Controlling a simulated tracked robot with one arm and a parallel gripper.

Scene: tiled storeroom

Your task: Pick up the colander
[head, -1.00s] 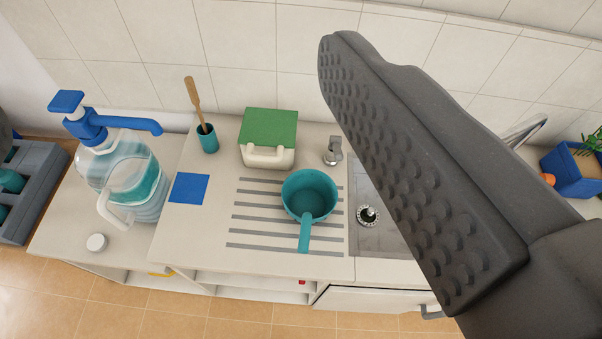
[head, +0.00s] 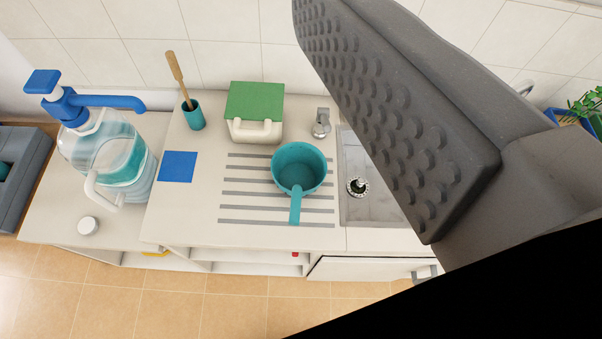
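A teal round vessel (head: 299,168) with one straight handle stands on the grooved drainboard left of the sink, handle toward me. It is the likeliest colander, but I can see no holes in it. My gripper (head: 400,130) shows as one large dark finger across the upper right. Its bumpy pad is bare and faces left, with nothing against it. The other finger is out of view. The finger looks well above the counter and apart from the vessel.
A green-lidded box (head: 255,103), a teal cup (head: 193,115) with a wooden-handled tool, and a tap (head: 321,123) stand behind the vessel. A water jug with blue pump (head: 110,160) stands left. The sink (head: 365,205) is partly hidden. A blue square (head: 178,166) lies on the counter.

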